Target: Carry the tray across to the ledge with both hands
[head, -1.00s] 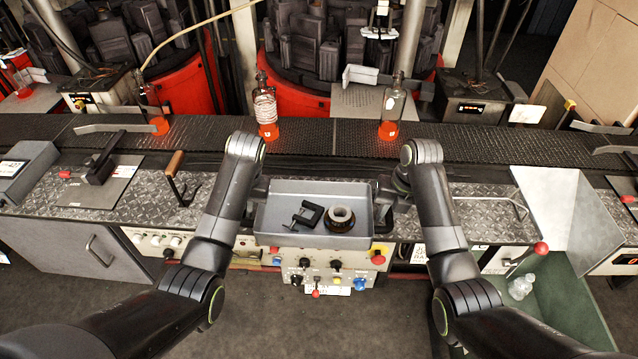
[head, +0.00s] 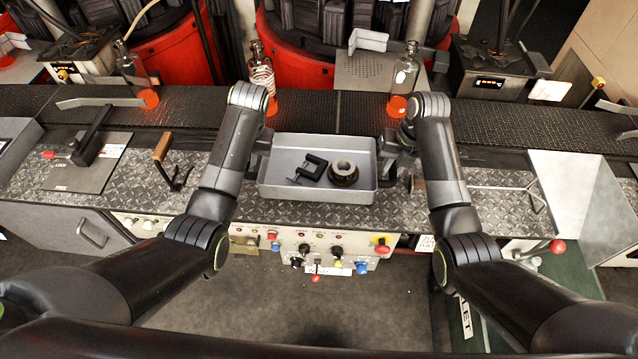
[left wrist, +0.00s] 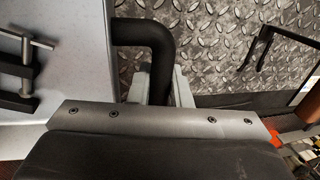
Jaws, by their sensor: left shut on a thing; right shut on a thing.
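The grey tray (head: 312,194) is level over the patterned metal ledge (head: 130,187) in front of the conveyor. I cannot tell whether its bottom touches. A black clamp (head: 307,168) and a dark ring-shaped part (head: 344,174) lie inside. My left gripper (head: 261,160) is shut on the tray's left handle. In the left wrist view, the black bent handle (left wrist: 160,38) runs between the fingers (left wrist: 160,88), and the clamp (left wrist: 22,58) shows at the left.
Glowing bottles (head: 262,75) (head: 402,80) stand on the dark conveyor (head: 335,108) behind the tray. A wooden-handled tool (head: 163,148) lies to the left, a metal hook rod (head: 500,187) to the right. A control panel (head: 315,245) with knobs is below the front edge.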

